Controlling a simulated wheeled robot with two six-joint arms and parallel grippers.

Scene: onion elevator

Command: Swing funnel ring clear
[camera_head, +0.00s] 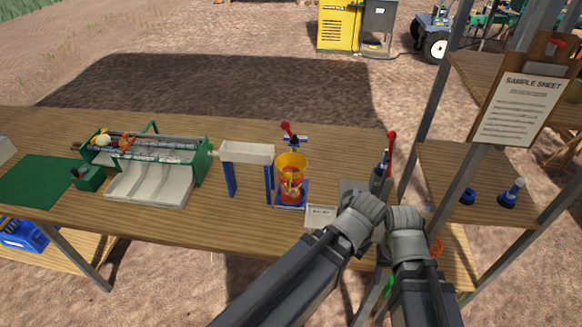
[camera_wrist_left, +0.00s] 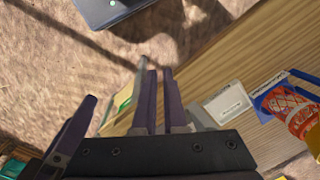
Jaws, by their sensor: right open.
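The yellow-orange funnel ring (camera_head: 292,162) sits over a red mesh sleeve (camera_head: 291,186) on a blue stand (camera_head: 290,204), in the middle of the bench. Its yellow edge also shows at the right border of the left wrist view (camera_wrist_left: 315,140). A red-knobbed lever (camera_head: 287,128) stands just behind it. My left gripper (camera_head: 368,208) is right of the funnel and apart from it; its fingers (camera_wrist_left: 160,100) show with a narrow gap, and I cannot tell its state. My right gripper (camera_head: 405,216) is open beside the left, its fingertips largely hidden.
A dark clamp tool with a red handle (camera_head: 391,140) stands just beyond my grippers. A small white label plate (camera_head: 321,215) lies between funnel and grippers. Left of the funnel are a white chute (camera_head: 247,152) and a green roller machine (camera_head: 145,160). A shelf post rises at right.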

